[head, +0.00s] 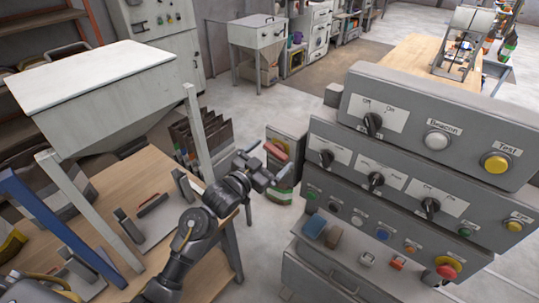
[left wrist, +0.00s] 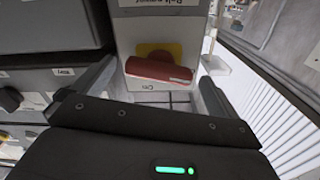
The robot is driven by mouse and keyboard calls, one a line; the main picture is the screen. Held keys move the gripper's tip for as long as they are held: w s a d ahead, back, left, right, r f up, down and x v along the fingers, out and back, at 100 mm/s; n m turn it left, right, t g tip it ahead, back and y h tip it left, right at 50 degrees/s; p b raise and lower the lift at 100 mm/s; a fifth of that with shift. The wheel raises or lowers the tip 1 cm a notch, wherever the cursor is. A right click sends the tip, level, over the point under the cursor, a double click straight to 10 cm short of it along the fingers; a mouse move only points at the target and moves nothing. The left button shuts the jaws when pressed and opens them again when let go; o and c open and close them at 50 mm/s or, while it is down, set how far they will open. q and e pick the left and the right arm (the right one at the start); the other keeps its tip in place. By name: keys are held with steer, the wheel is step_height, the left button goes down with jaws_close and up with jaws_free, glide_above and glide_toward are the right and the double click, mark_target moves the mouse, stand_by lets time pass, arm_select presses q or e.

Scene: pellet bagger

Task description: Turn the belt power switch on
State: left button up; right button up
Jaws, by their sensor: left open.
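The belt power switch is a red bar handle (left wrist: 158,70) on a yellow plate (left wrist: 160,52), fixed to a pale grey box (left wrist: 130,35). Its "Belt power" label appears upside down in the left wrist view, and the handle lies nearly level there, slightly tilted. In the head view the box (head: 288,140) stands left of the large grey console, with the red handle (head: 277,151) partly visible. My left gripper (head: 275,167) is open in front of the box; in the left wrist view its fingers (left wrist: 152,92) stand either side of the handle, with no clear contact. My right gripper is out of view.
The grey console (head: 402,145) with knobs and buttons stands close to the right of my left gripper. A wooden table (head: 207,225) and a white-topped hopper (head: 95,75) are at the left. Dark panels (head: 205,135) stand behind the arm. Floor shows between table and console.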

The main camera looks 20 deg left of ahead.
arm_select(q)
steer(key=shift+c, duration=0.2)
steer(key=c, duration=0.9)
steer(key=shift+c, duration=0.2)
steer(key=shift+m, duration=0.3)
steer(key=m+b, duration=0.1)
steer(key=m, duration=0.1)
steer(key=shift+f+m, duration=0.1)
steer(key=shift+m, duration=0.3)
steer(key=m+b, duration=0.1)
steer(key=m, duration=0.3)
steer(key=m+b, duration=0.1)
steer(key=m, duration=0.3)
steer(key=shift+b, duration=0.4)
steer(key=shift+m+b, duration=0.85)
steer(key=shift+m, duration=0.95)
